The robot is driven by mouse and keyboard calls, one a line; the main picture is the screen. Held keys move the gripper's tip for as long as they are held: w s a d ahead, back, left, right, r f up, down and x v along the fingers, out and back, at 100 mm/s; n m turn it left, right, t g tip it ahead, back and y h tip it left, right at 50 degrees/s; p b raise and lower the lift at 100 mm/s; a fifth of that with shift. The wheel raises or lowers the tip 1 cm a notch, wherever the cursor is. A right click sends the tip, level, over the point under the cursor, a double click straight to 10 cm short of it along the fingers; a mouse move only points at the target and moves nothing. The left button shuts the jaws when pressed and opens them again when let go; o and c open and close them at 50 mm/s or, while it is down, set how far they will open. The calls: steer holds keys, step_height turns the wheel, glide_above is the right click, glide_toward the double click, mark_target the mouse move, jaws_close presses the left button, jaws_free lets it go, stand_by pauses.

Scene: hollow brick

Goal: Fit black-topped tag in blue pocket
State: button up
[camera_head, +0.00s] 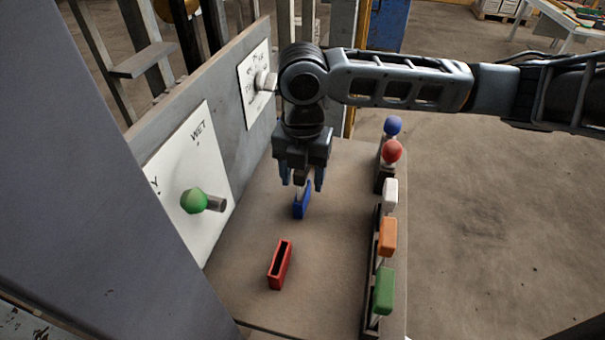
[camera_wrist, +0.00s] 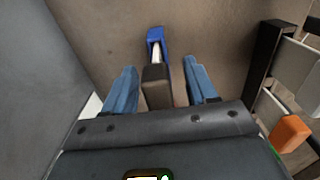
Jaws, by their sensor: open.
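The blue pocket (camera_head: 301,209) stands on the bench top below my gripper (camera_head: 302,183); it also shows in the wrist view (camera_wrist: 155,36). The tag has a dark top (camera_wrist: 156,88) and a pale body (camera_wrist: 157,57). Its pale body reaches down to the blue pocket's mouth and looks to be inside it; how deep, I cannot tell. My gripper is open, with one blue-grey finger on each side of the dark top. In the wrist view, gaps show between the top and both fingers.
A red pocket (camera_head: 280,265) stands nearer on the bench. A rack along the right edge holds white (camera_head: 390,193), orange (camera_head: 388,236) and green (camera_head: 383,290) tags. Blue (camera_head: 393,126) and red (camera_head: 392,151) knobs stand behind. A panel with a green knob (camera_head: 194,201) rises left.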

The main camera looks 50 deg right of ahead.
steer(key=shift+r, duration=3.9)
steer(key=shift+s, duration=0.1)
